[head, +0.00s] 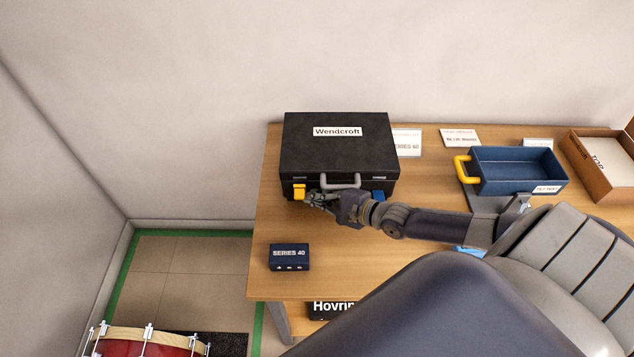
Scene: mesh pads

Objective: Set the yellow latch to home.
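The yellow latch (299,191) is on the front left of a black case (340,155) labelled "Wendcroft". The case stands closed on the wooden table (345,265), with a grey handle at its front and a blue latch (378,196) on its front right. My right gripper (310,200) reaches in from the right, its fingertips at the yellow latch's lower right side. The fingers are small and dark here, so I cannot tell whether they touch or grip the latch. My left gripper is not in view.
A dark blue "SERIES 40" box (289,257) sits near the table's front left. A blue tray (517,172) with a yellow handle and an open brown box (603,168) stand to the right. White cards lie behind. A red drum (148,343) is on the floor at lower left.

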